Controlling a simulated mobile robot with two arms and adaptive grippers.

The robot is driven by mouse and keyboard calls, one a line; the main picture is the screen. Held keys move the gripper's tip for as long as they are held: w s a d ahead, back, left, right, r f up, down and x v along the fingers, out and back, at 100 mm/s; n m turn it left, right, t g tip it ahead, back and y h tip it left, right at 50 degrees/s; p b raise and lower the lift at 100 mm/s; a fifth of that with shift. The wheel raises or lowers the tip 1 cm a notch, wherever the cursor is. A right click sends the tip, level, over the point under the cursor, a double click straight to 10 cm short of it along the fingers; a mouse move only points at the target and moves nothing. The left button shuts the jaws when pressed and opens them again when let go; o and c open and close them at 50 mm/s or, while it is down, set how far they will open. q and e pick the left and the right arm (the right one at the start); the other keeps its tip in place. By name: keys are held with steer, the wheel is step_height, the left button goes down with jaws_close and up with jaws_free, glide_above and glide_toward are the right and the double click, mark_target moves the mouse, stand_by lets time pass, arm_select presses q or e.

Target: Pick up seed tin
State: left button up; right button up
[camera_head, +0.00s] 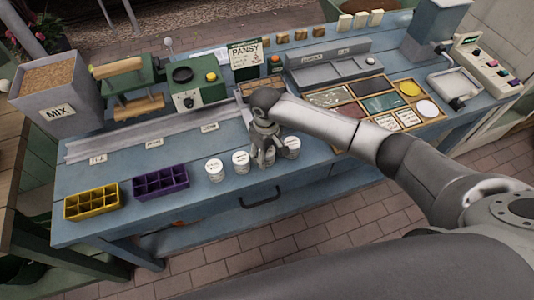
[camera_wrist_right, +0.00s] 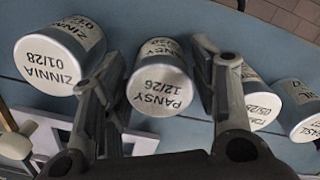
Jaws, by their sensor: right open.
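Several white-lidded seed tins stand in a row near the front edge of the blue bench. In the head view, the leftmost tin (camera_head: 215,170) and its neighbour (camera_head: 241,161) are clear, and another tin (camera_head: 291,147) is right of my right gripper (camera_head: 265,158). In the right wrist view, the tin marked PANSY 12/26 (camera_wrist_right: 161,88) sits between the open fingers of that gripper (camera_wrist_right: 157,55). The ZINNIA 01/28 tin (camera_wrist_right: 48,62) is left of the fingers. Two tins (camera_wrist_right: 262,103) (camera_wrist_right: 302,108) are to the right, one partly hidden by a finger. My left gripper is out of view.
A purple tray (camera_head: 160,182) and a yellow tray (camera_head: 91,202) lie left of the tins. A green machine with a PANSY card (camera_head: 245,56) stands behind. A wooden divided tray (camera_head: 345,112) lies right, under my right arm. A MIX bin (camera_head: 55,100) is at left.

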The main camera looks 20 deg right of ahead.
steer(key=c, duration=0.8)
steer(key=shift+r, duration=0.1)
